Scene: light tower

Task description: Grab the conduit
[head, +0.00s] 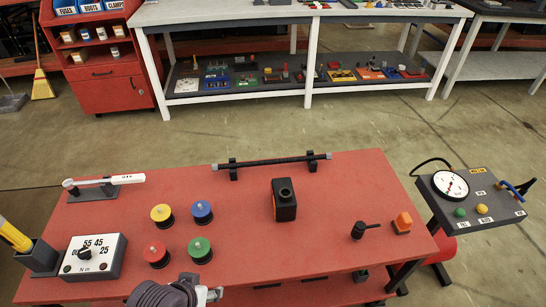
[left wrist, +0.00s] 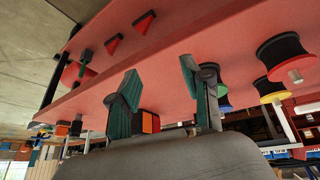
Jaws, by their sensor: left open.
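The conduit (head: 275,161) appears to be the long, thin dark rod with a light right end. It lies level across two black stands at the back edge of the red table (head: 350,185). My left gripper (head: 207,294) is at the bottom edge of the head view, near the table's front and far from the rod. In the left wrist view, its two dark green fingers (left wrist: 160,88) stand apart with nothing between them. I cannot make out the rod in that view. My right gripper is not in view.
Yellow, blue, red and green-topped spools (head: 200,250) stand left of the table's middle. A black block (head: 284,205) stands in front of the rod. A dial box (head: 93,257) is at left, an orange block (head: 402,223) at right. A gauge panel (head: 470,199) stands beyond the right edge.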

